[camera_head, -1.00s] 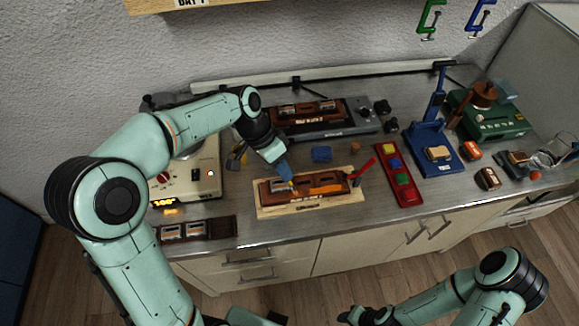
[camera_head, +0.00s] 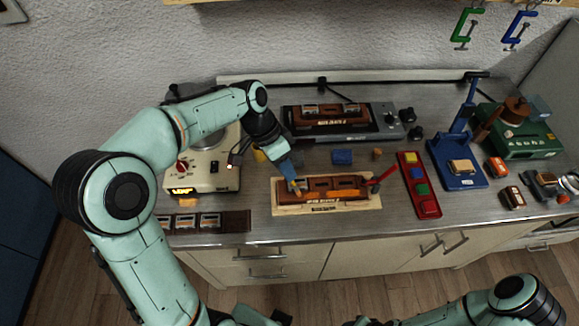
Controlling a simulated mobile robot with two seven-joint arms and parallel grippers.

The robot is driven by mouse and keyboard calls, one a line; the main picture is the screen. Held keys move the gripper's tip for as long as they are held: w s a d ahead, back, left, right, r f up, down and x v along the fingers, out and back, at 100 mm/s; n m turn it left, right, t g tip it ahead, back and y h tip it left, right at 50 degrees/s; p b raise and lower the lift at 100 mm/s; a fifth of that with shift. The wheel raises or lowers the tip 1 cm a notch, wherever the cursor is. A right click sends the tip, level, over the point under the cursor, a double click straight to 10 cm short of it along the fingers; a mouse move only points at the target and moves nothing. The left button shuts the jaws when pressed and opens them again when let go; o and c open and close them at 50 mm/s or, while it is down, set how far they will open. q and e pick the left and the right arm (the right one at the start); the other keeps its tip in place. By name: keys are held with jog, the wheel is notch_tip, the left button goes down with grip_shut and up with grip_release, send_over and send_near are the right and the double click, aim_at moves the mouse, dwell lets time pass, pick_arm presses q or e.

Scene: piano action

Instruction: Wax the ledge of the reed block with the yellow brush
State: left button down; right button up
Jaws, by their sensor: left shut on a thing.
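The reed block (camera_head: 335,190) is brown and lies in a pale wooden tray (camera_head: 330,208) at the middle front of the bench. An orange strip (camera_head: 335,194) runs along its front. My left gripper (camera_head: 287,165) is above the block's left end, shut on a small brush-like thing (camera_head: 291,175). That thing looks blue with an orange-yellow tip, which is at or just above the block; I cannot tell if they touch. A yellow thing (camera_head: 259,155) shows behind the gripper, partly hidden. My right gripper (camera_head: 368,322) is barely in view at the bottom edge.
A red stick (camera_head: 384,174) leans at the tray's right end. A red tray (camera_head: 419,190) with coloured blocks stands beside it. A cream heater (camera_head: 205,165) is left, with a dark rack (camera_head: 236,221) before it. A grey machine (camera_head: 340,125) and blue block (camera_head: 342,156) are behind.

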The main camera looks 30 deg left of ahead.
pick_arm(q)
jog(key=shift+s+a+f+b, duration=0.1)
jog(key=shift+s+a+b, duration=0.1)
jog(key=shift+s+a, duration=0.35)
jog(key=shift+s+a+f+b, duration=0.1)
jog(key=shift+s+a+b, duration=0.2)
jog(key=shift+a, duration=0.4)
pick_arm(e)
jog(key=shift+s+f, duration=0.4)
jog(key=shift+f, duration=0.1)
pick_arm(q)
jog(key=shift+w+d+r+p, duration=0.1)
jog(key=shift+w+d+p, duration=0.1)
jog(key=shift+w+d, duration=0.35)
jog(key=shift+w+d+r+p, duration=0.1)
jog(key=shift+w+d+p, duration=0.15)
jog(key=shift+d, duration=0.5)
jog(key=shift+w, duration=0.1)
pick_arm(e)
jog(key=shift+w+r, duration=0.35)
jog(key=shift+r, duration=0.05)
